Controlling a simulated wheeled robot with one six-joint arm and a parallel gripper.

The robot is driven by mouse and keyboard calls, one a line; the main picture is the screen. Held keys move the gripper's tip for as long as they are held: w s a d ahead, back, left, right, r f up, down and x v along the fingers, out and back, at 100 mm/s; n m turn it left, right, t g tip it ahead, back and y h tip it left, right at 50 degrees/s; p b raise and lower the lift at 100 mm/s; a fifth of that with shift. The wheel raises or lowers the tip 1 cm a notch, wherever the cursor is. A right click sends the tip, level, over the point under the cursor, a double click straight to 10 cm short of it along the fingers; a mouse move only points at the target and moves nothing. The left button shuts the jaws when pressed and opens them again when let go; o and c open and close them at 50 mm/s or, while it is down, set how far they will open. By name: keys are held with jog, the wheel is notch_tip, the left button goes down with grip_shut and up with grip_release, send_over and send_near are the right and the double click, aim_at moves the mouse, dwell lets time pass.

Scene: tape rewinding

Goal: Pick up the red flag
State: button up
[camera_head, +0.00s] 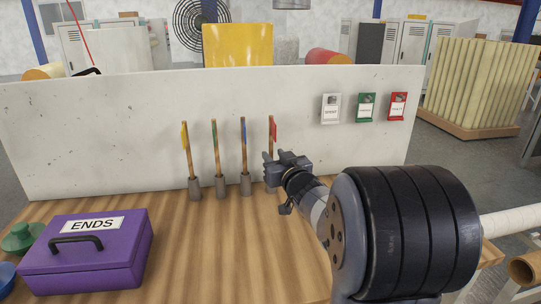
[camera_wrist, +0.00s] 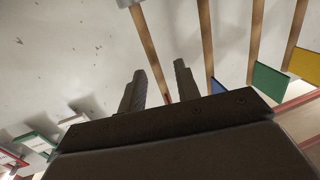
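The red flag (camera_head: 273,131) hangs on a wooden stick at the right end of a row of flags, in front of the white panel. My gripper (camera_head: 270,168) is at this stick, just below the red cloth, and hides the lower stick and its holder. In the wrist view, the stick (camera_wrist: 148,46) passes between the two fingertips of my gripper (camera_wrist: 158,74), with a gap on each side. The fingers are apart. Whether the stick lies fully between them in depth, I cannot tell. The red cloth is mostly hidden there behind the gripper body.
The blue flag (camera_head: 243,130), green flag (camera_head: 215,132) and yellow flag (camera_head: 184,136) stand upright to the left in grey holders. A purple ENDS box (camera_head: 85,262) is on the wooden table (camera_head: 210,260). The white panel (camera_head: 110,130) stands close behind the flags.

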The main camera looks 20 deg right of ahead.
aim_at(272, 150)
jog(key=w, duration=0.5)
jog(key=shift+d, duration=0.35)
jog(key=shift+s, duration=0.1)
grip_shut()
